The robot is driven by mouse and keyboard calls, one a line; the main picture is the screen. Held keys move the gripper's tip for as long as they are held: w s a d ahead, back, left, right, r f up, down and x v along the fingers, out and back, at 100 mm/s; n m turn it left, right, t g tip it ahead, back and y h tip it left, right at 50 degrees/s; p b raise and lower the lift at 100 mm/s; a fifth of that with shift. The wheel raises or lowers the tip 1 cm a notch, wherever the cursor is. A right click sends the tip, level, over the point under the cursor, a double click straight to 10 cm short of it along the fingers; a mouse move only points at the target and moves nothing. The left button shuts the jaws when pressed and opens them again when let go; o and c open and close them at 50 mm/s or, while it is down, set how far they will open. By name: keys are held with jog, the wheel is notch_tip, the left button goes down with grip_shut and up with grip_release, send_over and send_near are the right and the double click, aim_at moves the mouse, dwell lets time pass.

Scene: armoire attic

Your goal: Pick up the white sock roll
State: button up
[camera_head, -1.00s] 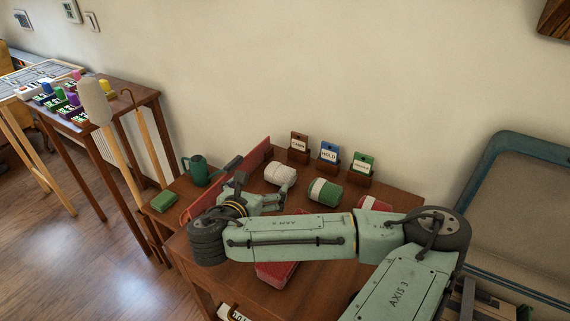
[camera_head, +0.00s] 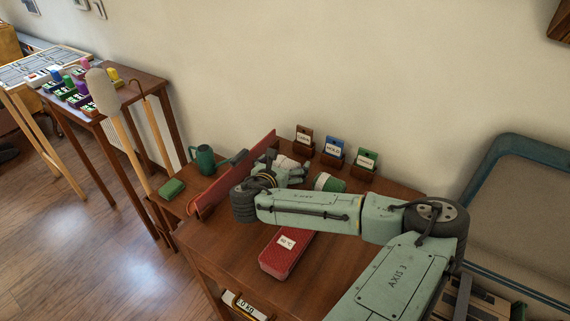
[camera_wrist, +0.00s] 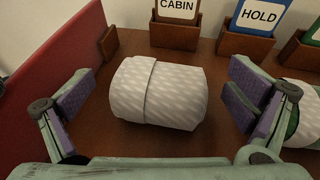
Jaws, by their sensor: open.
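The white sock roll (camera_wrist: 158,92) lies on the wooden table in front of the CABIN card holder in the wrist view. It sits between the two spread, purple-padded fingers of my gripper (camera_wrist: 160,108), with a gap on each side. My gripper is open and holds nothing. In the head view my gripper (camera_head: 292,176) is at the back of the table and hides most of the roll; only a pale bit (camera_head: 287,162) shows past it.
A red panel (camera_wrist: 50,62) stands close on the left of my gripper. A green and white roll (camera_head: 329,182) lies close on the right. Card holders CABIN (camera_wrist: 175,30) and HOLD (camera_wrist: 252,40) stand behind. A red case (camera_head: 286,252) lies nearer the front.

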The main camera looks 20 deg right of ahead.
jog(key=shift+w+d+f, duration=0.15)
jog(key=shift+w+d, duration=0.05)
jog(key=shift+w, duration=0.05)
jog(key=shift+c, duration=0.3)
jog(key=c, duration=1.2)
